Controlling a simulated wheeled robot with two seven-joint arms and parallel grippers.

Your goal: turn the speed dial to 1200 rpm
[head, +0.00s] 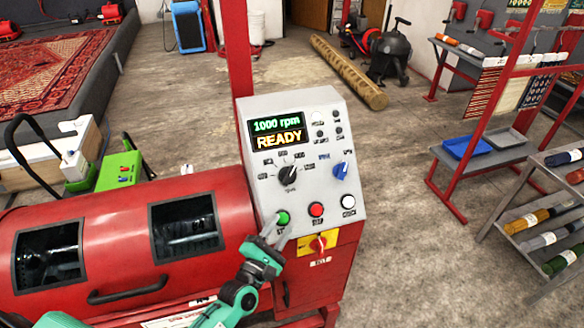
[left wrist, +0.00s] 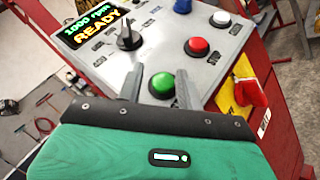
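The control panel (head: 318,190) slopes on the end of the red machine. Its screen (head: 277,133) reads "1000 rpm" and "READY". A black dial (head: 288,174) with several small labels around it sits below the screen, its pointer up and right; it also shows in the left wrist view (left wrist: 128,37). A blue dial (head: 341,170) is to its right. The labels are too small to tell which is the speed dial. My left gripper (head: 276,229) is open and empty below the black dial. In the left wrist view its fingers (left wrist: 159,76) straddle the green button (left wrist: 161,84) in the picture; contact is unclear.
Red (head: 316,209) and white (head: 348,202) buttons lie right of the green one. A red knob (head: 318,244) on a yellow plate is below them. The red drum (head: 120,245) with windows and a handle extends left. Open floor lies right of the panel, before the shelves (head: 485,155).

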